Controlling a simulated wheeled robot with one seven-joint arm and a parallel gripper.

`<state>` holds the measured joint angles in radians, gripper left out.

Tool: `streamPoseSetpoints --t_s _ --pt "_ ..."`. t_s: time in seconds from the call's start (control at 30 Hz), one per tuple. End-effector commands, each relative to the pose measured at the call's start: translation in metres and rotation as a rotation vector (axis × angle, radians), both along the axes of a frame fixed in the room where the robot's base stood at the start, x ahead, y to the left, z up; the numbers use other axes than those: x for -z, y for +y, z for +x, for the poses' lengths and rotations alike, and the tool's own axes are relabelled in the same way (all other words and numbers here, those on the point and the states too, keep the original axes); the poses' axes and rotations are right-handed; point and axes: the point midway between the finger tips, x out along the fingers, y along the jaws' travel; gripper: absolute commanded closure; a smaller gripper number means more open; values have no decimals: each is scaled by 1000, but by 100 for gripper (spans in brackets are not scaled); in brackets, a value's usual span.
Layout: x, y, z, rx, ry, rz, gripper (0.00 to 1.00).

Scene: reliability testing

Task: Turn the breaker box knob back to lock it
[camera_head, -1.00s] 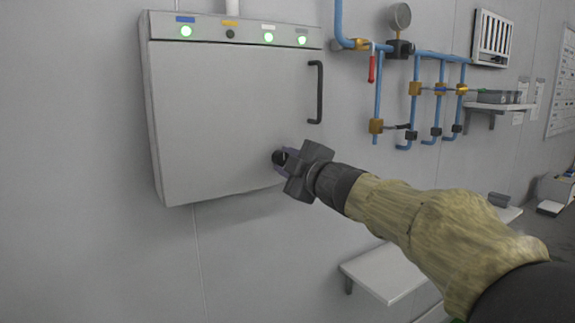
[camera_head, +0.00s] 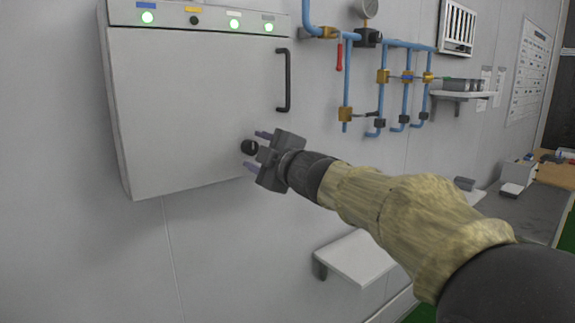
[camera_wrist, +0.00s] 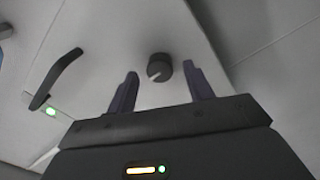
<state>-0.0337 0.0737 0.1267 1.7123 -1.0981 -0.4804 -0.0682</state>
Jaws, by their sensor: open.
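The breaker box (camera_head: 180,110) is a grey wall cabinet with a closed door. Its round black knob (camera_head: 249,147) is at the lower right of the door, and it also shows in the wrist view (camera_wrist: 159,67) with a pale pointer mark slanting across it. My gripper (camera_head: 256,151) is open and empty, just off the door. In the wrist view my two fingers (camera_wrist: 162,88) are spread wide, with the knob ahead of and between them, not touched.
A black door handle (camera_head: 285,80) is above and right of the knob. Blue pipes with valves (camera_head: 405,75) run along the wall to the right. A white shelf (camera_head: 357,257) juts out below. The wall beneath the box is clear.

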Motion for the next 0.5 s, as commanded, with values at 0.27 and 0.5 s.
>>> streamPoseSetpoints --t_s 0.27,0.5 --pt "2 -27 -40 4 -1 -1 48" --pt "2 -53 -80 4 -2 0 48"
